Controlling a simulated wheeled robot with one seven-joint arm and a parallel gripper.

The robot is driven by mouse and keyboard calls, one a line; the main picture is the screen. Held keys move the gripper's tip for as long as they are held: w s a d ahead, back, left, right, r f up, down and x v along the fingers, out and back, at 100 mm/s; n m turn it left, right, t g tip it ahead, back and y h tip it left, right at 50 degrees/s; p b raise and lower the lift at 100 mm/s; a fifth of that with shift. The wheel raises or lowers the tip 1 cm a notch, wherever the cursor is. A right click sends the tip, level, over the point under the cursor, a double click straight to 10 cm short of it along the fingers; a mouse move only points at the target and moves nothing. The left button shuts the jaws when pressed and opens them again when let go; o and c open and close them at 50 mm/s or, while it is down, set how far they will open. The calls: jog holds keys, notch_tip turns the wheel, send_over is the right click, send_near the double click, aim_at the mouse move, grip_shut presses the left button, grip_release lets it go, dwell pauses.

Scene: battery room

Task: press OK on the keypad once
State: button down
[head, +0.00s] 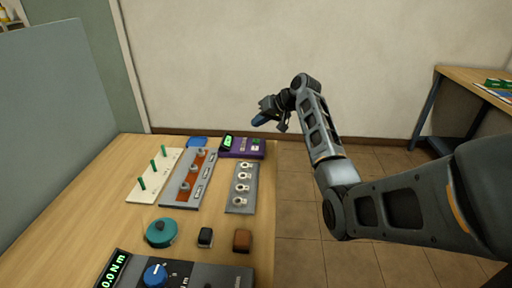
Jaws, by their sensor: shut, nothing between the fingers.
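A purple box (242,154) with a small lit green display and tiny keys sits at the far right corner of the table; it looks like the keypad. A light green key shows at its right, but its label is too small to read. My gripper (258,120) is shut and empty, with blue fingertips pointing left and down. In the picture it is just above the purple box's back edge, apart from it; its exact height cannot be told.
On the wooden table (115,215) are a white board with green pegs (154,175), a grey panel with an orange strip (188,178), a panel of round fittings (242,187), a teal round object (160,233), two small blocks and a dial unit (155,274). A grey partition (50,130) stands left.

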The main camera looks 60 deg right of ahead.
aim_at(259, 141)
jog(key=shift+f+b, duration=0.75)
jog(key=shift+f, duration=1.2)
dwell(0.5)
jog(key=shift+f, duration=0.4)
jog(key=shift+f, duration=0.45)
dwell(0.5)
jog(key=shift+r, duration=0.1)
jog(key=shift+r+p, duration=0.55)
jog(key=shift+r, duration=0.25)
notch_tip(259, 141, up, 5)
jog(key=p, duration=0.4)
dwell(0.3)
